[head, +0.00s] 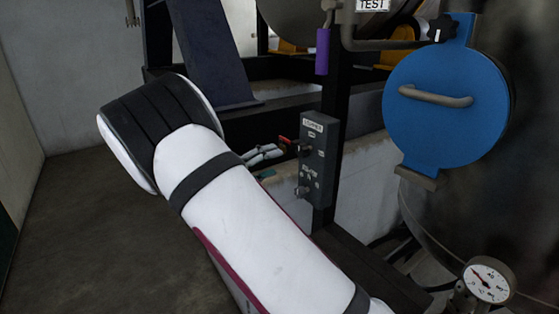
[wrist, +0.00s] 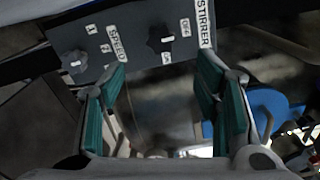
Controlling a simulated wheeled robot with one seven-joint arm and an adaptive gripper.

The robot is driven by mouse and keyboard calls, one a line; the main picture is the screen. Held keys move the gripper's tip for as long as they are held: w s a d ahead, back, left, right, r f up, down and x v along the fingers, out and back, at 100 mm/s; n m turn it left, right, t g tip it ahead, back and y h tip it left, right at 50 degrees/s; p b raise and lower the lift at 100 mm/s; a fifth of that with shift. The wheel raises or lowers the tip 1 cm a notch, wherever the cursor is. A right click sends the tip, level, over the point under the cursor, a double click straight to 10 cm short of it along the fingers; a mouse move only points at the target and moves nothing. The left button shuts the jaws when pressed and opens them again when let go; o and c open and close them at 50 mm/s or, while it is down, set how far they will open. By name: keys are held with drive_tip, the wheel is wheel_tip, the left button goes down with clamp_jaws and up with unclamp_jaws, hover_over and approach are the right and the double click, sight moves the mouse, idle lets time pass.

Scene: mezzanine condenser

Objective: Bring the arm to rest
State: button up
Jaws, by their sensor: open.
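My gripper (wrist: 163,75) is open and empty in the wrist view, its two teal-padded fingers well apart. Beyond them is a grey control box (wrist: 128,30) labelled STIRRER and SPEED. A dark knob (wrist: 160,39) with OFF and ON marks lies beyond the gap, and a second knob (wrist: 75,62) is at the left. Nothing shows between the fingers. In the head view my gripper (head: 268,153) shows small, just left of the box (head: 318,160), partly hidden behind my white arm. I cannot tell whether it touches the box.
The box is on a dark upright post (head: 333,85). A low pale wall (head: 365,190) runs behind. Open floor (head: 80,220) lies left.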

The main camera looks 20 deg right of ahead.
drive_tip(key=shift+a, duration=0.15)
idle(0.3)
drive_tip(key=s+d+r+m+g+y, duration=0.2)
drive_tip(key=s+m+y, duration=0.3)
drive_tip(key=s+m, duration=0.35)
drive_tip(key=s+d+r+m+g+y, duration=0.2)
drive_tip(key=s+d+r+m+y, duration=0.15)
drive_tip(key=s+m, duration=0.5)
drive_tip(key=s+a+r+m+t+y, duration=0.1)
drive_tip(key=s+a+m+y, duration=0.3)
drive_tip(key=s+m, duration=0.5)
drive_tip(key=s+a+r+m+t+y, duration=0.1)
drive_tip(key=s+a+m+t+y, duration=0.3)
drive_tip(key=s+a+m, duration=0.3)
drive_tip(key=s+m+y, duration=0.1)
drive_tip(key=s+m, duration=0.1)
drive_tip(key=s, duration=0.2)
drive_tip(key=shift+s+t, duration=0.15)
drive_tip(key=shift+t, duration=0.15)
